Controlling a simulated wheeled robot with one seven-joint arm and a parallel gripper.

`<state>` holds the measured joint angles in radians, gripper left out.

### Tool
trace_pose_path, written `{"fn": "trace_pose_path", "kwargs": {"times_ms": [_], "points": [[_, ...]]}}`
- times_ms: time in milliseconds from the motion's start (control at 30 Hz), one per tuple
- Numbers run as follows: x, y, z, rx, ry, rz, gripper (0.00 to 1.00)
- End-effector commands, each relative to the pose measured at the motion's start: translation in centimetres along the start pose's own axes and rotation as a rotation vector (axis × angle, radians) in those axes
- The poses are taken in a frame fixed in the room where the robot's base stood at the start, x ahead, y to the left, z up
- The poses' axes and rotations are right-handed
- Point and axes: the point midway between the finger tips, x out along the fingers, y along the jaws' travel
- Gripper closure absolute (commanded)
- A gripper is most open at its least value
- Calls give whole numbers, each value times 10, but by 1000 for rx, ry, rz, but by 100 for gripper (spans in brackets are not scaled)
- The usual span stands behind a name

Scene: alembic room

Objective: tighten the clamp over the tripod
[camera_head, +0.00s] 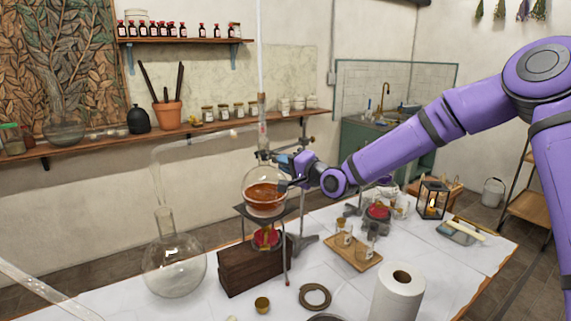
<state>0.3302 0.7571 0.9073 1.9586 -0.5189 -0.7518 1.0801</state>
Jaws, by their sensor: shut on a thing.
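A black tripod (240,212) stands on the white table. A round-bottomed flask (252,187) with amber liquid rests on top of it, and a red burner (265,238) is underneath. The clamp (264,155) is at the flask's neck, over the tripod, next to an upright stand. My gripper (287,171) reaches in from the right, beside the flask neck, and is shut at the clamp. The fingertips are small and dark here, so the exact part held is unclear.
A large empty flask (174,268) stands left, joined by glass tubing above. A wooden block (250,272) sits under the burner. A wooden tray (355,252) with small jars, a ring (315,296) and a paper roll (397,295) are on the right. Bare table lies between them.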

Motion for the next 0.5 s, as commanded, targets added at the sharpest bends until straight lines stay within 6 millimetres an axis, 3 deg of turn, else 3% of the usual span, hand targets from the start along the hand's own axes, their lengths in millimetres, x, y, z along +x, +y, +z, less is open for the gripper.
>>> {"fn": "trace_pose_path", "kwargs": {"times_ms": [500], "points": [[0, 1, 0, 248, 0, 3, 100]]}}
